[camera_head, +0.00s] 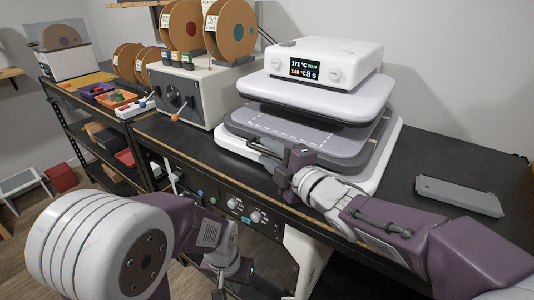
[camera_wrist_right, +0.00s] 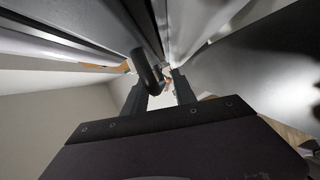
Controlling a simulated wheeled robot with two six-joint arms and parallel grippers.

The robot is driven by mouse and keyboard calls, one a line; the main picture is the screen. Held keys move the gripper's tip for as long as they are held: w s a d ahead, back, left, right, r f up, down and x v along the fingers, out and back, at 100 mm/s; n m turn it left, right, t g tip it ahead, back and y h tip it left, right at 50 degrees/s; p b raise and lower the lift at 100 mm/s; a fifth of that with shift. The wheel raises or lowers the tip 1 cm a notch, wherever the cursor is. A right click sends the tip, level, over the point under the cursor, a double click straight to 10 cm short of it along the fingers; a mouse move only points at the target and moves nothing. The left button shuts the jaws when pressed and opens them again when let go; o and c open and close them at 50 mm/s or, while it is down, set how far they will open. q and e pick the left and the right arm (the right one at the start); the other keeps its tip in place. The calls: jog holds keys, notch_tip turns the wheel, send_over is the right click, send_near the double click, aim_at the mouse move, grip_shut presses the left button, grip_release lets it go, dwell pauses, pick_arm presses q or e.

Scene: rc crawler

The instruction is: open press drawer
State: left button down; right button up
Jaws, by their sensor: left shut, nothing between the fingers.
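The white heat press (camera_head: 335,65) stands on the dark bench, its display lit. Its grey lower platen (camera_head: 300,130), marked with a dashed white line, shows beneath the raised upper plate. A dark bar handle (camera_head: 262,148) is at its front left. My right gripper (camera_head: 278,158) is at this handle. In the right wrist view, a dark rounded bar (camera_wrist_right: 148,70) lies at the fingertips (camera_wrist_right: 160,88). The fingers stand apart, but I cannot tell whether they grip the bar. My left gripper (camera_head: 220,285) is shut and empty, low in front of the bench, partly hidden by its own arm.
A grey flat block (camera_head: 458,195) lies on the bench at the right. A white-grey machine with spools (camera_head: 190,90) stands left of the press. A control panel (camera_head: 240,208) with knobs is on the bench front. Shelves (camera_head: 95,140) with coloured bins stand further left.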

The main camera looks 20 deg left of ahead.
jog(key=shift+w+a+f, duration=0.1)
jog(key=shift+w+a, duration=0.15)
jog(key=shift+a, duration=0.05)
grip_shut()
dwell(1.3)
